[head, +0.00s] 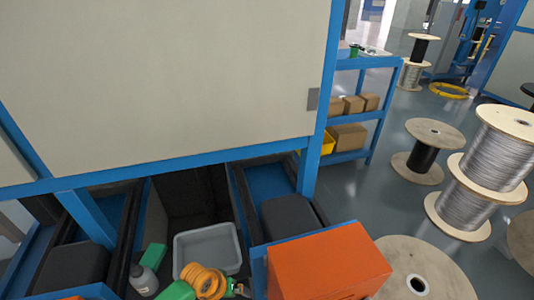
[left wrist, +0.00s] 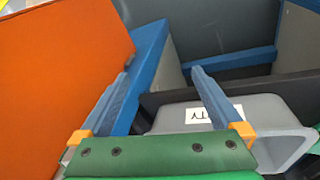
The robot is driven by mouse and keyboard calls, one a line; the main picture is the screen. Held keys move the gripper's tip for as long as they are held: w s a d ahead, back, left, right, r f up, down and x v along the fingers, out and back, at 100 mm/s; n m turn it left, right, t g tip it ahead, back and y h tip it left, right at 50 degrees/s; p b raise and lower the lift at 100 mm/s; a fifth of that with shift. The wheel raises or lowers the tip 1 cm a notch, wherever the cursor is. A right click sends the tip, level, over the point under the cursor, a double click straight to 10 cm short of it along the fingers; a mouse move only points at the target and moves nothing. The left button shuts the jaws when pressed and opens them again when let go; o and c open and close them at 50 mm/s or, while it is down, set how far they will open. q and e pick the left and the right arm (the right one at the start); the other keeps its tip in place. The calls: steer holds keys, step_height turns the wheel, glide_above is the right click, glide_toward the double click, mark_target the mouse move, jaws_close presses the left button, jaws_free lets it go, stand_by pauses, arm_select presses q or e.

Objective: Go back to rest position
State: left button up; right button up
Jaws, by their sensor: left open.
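My left gripper (left wrist: 160,72) shows in the left wrist view, its two blue-grey fingers spread wide apart with nothing between them. The green palm and orange finger bases fill the lower middle of that view. The grey bin (left wrist: 283,140), with a white label, is behind and beside the right finger. The orange box (left wrist: 62,68) is on the left of that view. My right gripper is in neither view.
A large pale panel (head: 160,80) overhangs. Wire spools (head: 490,155) and a blue shelf (head: 352,115) stand right.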

arm_select(q)
steer(key=s+a+f, duration=0.4)
steer(key=s+f, duration=0.2)
steer(key=f, duration=0.2)
steer(key=s+a+f+m+y, duration=0.1)
steer(key=s+a+f, duration=0.15)
steer(key=s, duration=0.55)
steer(key=s+a+f+m+g+y, duration=0.1)
steer(key=s+f, duration=0.3)
steer(key=s, duration=0.3)
steer(key=s+a+f, duration=0.1)
steer(key=s+f, duration=0.2)
steer(key=s, duration=0.5)
step_height(320, 180, up, 20)
steer(key=p, duration=2)
steer(key=shift+s+a+r+m, duration=0.2)
steer(key=shift+s+m, duration=0.05)
steer(key=shift+m, duration=0.05)
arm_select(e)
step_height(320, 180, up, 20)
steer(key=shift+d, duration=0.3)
